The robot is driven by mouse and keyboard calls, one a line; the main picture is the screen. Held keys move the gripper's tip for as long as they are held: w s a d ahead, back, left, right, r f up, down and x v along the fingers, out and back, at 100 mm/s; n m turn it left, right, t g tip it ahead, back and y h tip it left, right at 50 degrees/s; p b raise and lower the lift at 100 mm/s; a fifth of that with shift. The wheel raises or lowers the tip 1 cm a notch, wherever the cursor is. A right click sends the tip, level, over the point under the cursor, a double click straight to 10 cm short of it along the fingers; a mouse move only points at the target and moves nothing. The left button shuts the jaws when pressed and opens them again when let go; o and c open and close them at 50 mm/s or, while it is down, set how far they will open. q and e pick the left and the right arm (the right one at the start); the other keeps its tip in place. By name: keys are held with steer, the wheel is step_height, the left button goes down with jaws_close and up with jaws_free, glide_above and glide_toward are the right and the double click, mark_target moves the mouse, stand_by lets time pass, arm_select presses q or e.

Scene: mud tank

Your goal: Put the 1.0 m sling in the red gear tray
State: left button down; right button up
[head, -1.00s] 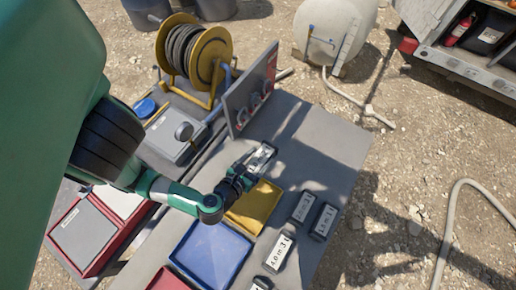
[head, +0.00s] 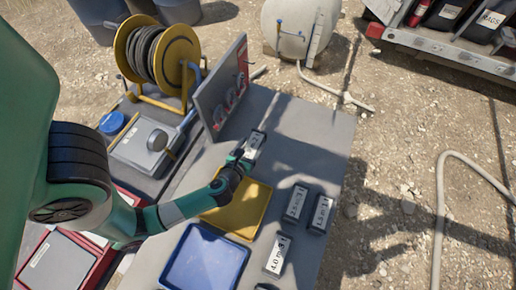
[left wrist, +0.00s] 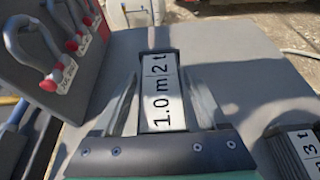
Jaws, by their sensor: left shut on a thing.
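The 1.0 m sling (head: 254,143) is a dark block with a white label, near the back of the grey table. In the left wrist view its label reads "1.0 m 2 t" (left wrist: 161,95). My left gripper (head: 249,150) is shut on it, with one finger on each side. I cannot tell whether the sling is clear of the table. No red gear tray shows now; a yellow tray (head: 257,207) and a blue tray (head: 205,262) lie in front of the gripper. My right gripper is not in view.
Other labelled slings stand at the table's right: the 4.0 m one (head: 278,255) and two more (head: 295,203), (head: 321,213). An upright board with shackles (head: 219,88) stands left of the gripper. A yellow hose reel (head: 157,52) is behind. The table's back right is clear.

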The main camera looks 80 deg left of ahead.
mark_target(258, 144)
arm_select(q)
steer(key=w+f, duration=0.1)
steer(key=a+f+b, duration=0.1)
steer(key=f, duration=0.1)
steer(key=w+a+f+b, duration=0.1)
steer(key=shift+w+a+f, duration=0.25)
steer(key=shift+w+f, duration=0.05)
steer(key=shift+f, duration=0.1)
steer(key=shift+w, duration=0.15)
steer(key=f+b, duration=0.1)
steer(key=f, duration=0.1)
steer(key=f+b, duration=0.1)
steer(key=f, duration=0.1)
steer(key=shift+w+a+b, duration=0.3)
steer(key=shift+b, duration=0.05)
steer(key=shift+f, duration=0.15)
